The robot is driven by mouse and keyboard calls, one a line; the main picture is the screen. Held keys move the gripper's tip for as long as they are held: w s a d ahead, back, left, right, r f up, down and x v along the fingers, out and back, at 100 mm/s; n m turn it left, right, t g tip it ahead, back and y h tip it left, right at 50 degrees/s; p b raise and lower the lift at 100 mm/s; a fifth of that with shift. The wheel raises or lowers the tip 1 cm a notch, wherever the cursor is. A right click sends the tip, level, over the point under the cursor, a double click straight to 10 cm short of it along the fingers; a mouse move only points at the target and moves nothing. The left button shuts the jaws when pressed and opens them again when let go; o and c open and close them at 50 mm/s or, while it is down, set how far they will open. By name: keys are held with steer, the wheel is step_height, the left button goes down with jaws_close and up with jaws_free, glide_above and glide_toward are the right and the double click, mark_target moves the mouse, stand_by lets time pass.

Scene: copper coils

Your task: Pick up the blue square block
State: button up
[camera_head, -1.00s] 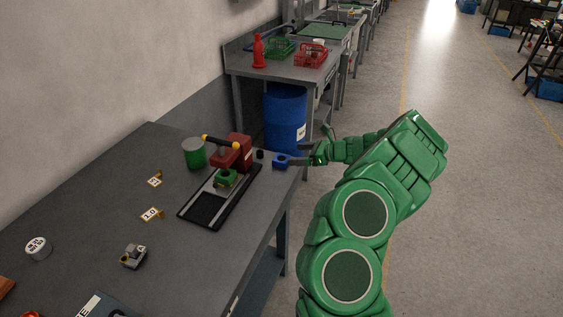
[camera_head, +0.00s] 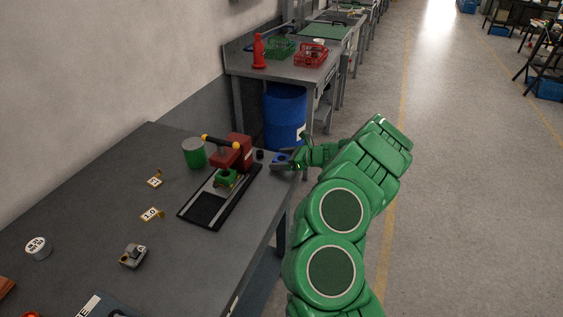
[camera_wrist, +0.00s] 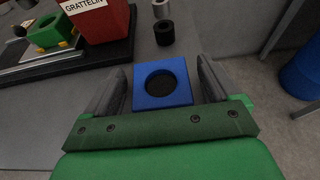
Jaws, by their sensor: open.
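The blue square block (camera_wrist: 142,100) lies on the grey table near its edge, with a round hole in its middle. In the wrist view it sits between the two open fingers of my gripper (camera_wrist: 163,85), with a gap to each finger, wider on the right. In the head view the block (camera_head: 279,158) is partly hidden by my gripper (camera_head: 283,163), which reaches over the table's right edge from the right. The fingers are not closed on the block.
A black cylinder (camera_wrist: 164,33) stands just beyond the block. A red machine (camera_head: 238,152) on a black base (camera_head: 205,210) and a green can (camera_head: 194,152) stand to the left. A blue barrel (camera_head: 285,115) stands on the floor behind the table.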

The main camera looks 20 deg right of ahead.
mark_target(282, 160)
steer(key=c, duration=1.2)
steer(key=shift+r, duration=0.1)
steer(key=shift+r, duration=0.65)
step_height(282, 160, up, 2)
steer(key=shift+r, duration=0.1)
steer(key=s+a+r, duration=0.1)
steer(key=s+r, duration=0.2)
steer(key=s, duration=0.1)
steer(key=s+a+r, duration=0.1)
steer(key=s+r, duration=0.2)
steer(key=s, duration=0.2)
steer(key=s+a+r, duration=0.1)
steer(key=s+r, duration=0.2)
steer(key=s, duration=0.1)
steer(key=shift+s+a+r, duration=0.25)
